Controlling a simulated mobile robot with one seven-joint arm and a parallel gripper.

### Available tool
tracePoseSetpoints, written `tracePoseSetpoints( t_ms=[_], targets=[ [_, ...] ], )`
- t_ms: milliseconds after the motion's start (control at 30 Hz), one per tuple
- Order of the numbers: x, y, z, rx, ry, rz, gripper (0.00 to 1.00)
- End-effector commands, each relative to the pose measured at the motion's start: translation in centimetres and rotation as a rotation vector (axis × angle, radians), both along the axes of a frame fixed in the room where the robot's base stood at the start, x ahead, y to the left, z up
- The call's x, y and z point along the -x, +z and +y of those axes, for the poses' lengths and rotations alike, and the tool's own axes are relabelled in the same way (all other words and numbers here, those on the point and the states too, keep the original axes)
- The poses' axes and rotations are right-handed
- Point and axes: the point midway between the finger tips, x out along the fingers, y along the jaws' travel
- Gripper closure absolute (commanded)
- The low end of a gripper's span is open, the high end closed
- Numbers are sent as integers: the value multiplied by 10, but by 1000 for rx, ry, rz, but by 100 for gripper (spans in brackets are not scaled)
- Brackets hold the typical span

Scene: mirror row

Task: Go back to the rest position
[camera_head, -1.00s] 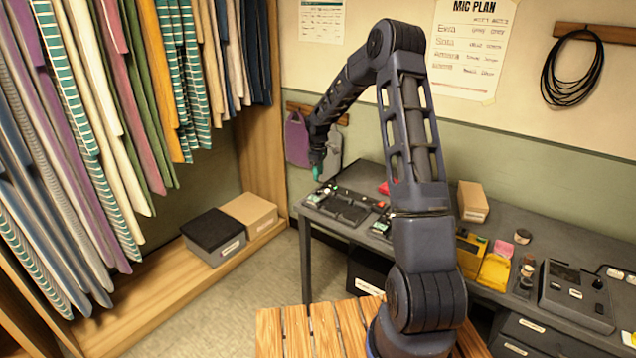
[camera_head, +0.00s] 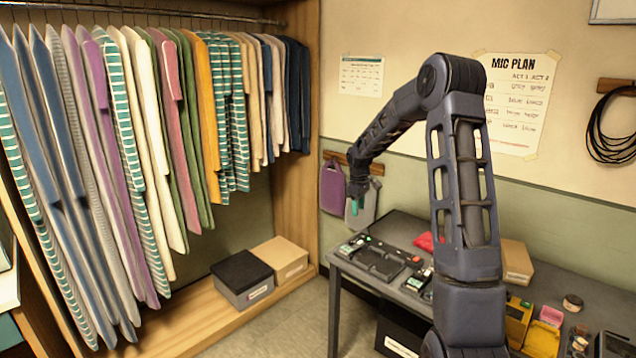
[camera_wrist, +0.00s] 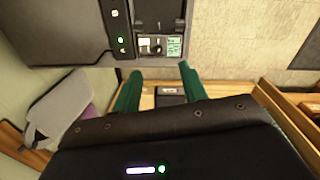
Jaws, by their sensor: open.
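My gripper (camera_head: 354,208), with teal fingertips, hangs in the air by the left end of the grey desk (camera_head: 400,228), in front of the hanging grey bag (camera_head: 364,203). In the wrist view its two teal fingers (camera_wrist: 160,82) stand apart with nothing held between them. The black arm bends high and reaches left to it. Small devices with green lights, among them a flat black unit (camera_head: 378,264), lie on the desk near the gripper.
A rail of clothes (camera_head: 150,130) fills the left. A dark-lidded box (camera_head: 242,280) and a tan box (camera_head: 280,258) sit on the wooden shelf (camera_head: 200,320). A tan carton (camera_head: 516,262) and yellow cases (camera_head: 540,338) stand on the desk's right. The floor between shelf and desk is clear.

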Motion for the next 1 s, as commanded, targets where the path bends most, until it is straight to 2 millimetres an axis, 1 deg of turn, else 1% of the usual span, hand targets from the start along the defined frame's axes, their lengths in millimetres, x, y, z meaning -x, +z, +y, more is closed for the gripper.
tracePoseSetpoints(
  t_ms=[33, 100, 267, 500, 700, 867, 1000],
  targets=[
    [10, 16, -3, 6, -23, -14, 57],
    [24, 33, -8, 11, -56, -29, 57],
    [57, 70, -19, 20, -136, -61, 57],
    [110, 117, -34, 24, -259, -112, 57],
    [158, 149, -46, 14, -363, -154, 57],
    [198, 169, -55, -1, -448, -188, 57],
    [234, 183, -63, -18, -522, -216, 57]
  ],
)
